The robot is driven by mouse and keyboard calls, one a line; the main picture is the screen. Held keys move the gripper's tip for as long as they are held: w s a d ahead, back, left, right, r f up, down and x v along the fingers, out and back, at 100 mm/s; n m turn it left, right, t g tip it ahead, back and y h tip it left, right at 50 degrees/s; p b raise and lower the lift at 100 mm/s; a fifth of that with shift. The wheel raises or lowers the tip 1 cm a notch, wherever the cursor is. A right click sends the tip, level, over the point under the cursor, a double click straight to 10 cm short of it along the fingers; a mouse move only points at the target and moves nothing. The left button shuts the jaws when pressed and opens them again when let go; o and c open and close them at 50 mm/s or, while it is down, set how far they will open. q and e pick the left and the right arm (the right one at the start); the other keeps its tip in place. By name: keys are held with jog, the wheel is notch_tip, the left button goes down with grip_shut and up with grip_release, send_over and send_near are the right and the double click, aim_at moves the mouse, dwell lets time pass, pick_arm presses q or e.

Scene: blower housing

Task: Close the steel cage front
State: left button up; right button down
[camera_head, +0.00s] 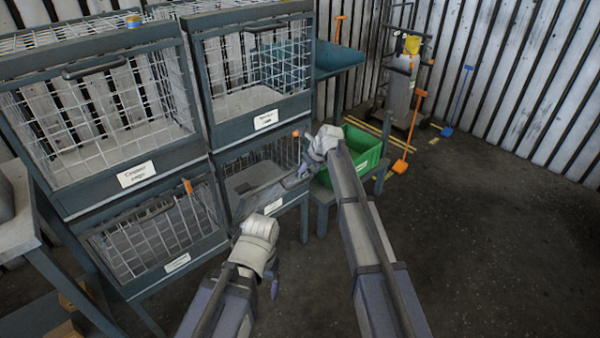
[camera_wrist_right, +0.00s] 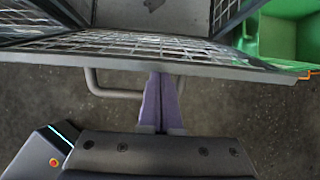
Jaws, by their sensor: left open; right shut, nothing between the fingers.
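The steel cage front (camera_wrist_right: 150,48) is a mesh panel with a grey rim, tilted out from its cage in the right wrist view. A bent handle (camera_wrist_right: 92,84) sticks out from its rim. In the head view its cage (camera_head: 262,172) is the lower right one of the stack, partly hidden by my right arm. My left gripper (camera_head: 274,288) is open, low in front of the cages.
Other mesh cages stand above (camera_head: 250,75) and to the left (camera_head: 155,235), with their fronts up. A green crate (camera_head: 365,150) sits on a stand right beside the cage. A workbench (camera_head: 20,225) is at the left edge.

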jog(key=w+a+r+p, duration=0.3)
jog(key=w+a, duration=0.3)
jog(key=w, duration=0.3)
jog(key=shift+w+a+r+p, duration=0.25)
jog(key=shift+a+r+p, duration=0.15)
jog(key=shift+r, duration=0.25)
jog(key=p+v, duration=0.7)
jog(key=v, duration=0.1)
jog(key=s+r+n+g+h+p, duration=0.1)
jog(key=s+n+g+h+p, duration=0.1)
jog(key=s+n, duration=1.4)
jog(key=s+n+g+h+p, duration=0.2)
jog(key=s+n, duration=1.4)
jog(key=s, duration=1.7)
jog(key=shift+r+n+g+h+p, duration=0.3)
jog(key=shift+r+g+h+p, duration=0.1)
jog(key=shift+g, duration=0.2)
